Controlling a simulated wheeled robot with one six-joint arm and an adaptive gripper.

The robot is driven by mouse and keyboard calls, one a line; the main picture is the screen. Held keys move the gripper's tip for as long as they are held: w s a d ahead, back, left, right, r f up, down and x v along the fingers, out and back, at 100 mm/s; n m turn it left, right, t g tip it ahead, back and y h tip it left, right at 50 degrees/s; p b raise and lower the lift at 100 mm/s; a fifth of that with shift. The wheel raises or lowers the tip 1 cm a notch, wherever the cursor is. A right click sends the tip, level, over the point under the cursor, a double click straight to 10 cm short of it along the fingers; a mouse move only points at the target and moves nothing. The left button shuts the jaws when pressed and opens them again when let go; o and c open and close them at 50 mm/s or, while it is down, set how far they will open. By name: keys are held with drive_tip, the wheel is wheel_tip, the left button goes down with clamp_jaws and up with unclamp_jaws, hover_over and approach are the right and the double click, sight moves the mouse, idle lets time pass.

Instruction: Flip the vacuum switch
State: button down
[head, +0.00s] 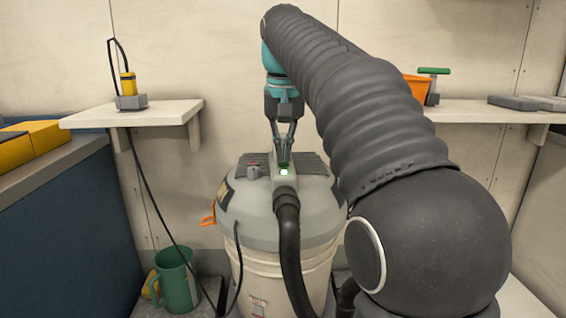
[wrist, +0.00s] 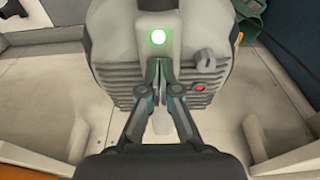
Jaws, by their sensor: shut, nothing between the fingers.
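The vacuum (head: 275,215) stands upright against the back wall, with a grey lid, a cream drum and a black hose. Its lid fills the top middle of the wrist view (wrist: 112,45). A round green light (head: 284,172) glows on the lid's raised housing; it also shows in the wrist view (wrist: 158,37). A grey knob (wrist: 205,58) and a small red button (wrist: 199,87) sit to one side. My gripper (head: 283,158) points down at the housing, just behind the light, shut and empty. Its fingertips (wrist: 161,66) cover the spot there, so the switch itself cannot be made out; contact is unclear.
A wall shelf (head: 150,113) at left holds a yellow-and-grey device with a cable hanging down. The right shelf (head: 470,110) holds an orange bin (head: 416,87). A green jug (head: 177,280) stands low at left. The black hose (head: 291,250) runs down the vacuum's front.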

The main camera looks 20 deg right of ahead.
drive_tip(key=shift+f, duration=0.45)
drive_tip(key=shift+r, duration=0.1)
wheel_tip(320, 180, up, 7)
drive_tip(key=p, duration=0.7)
idle(0.6)
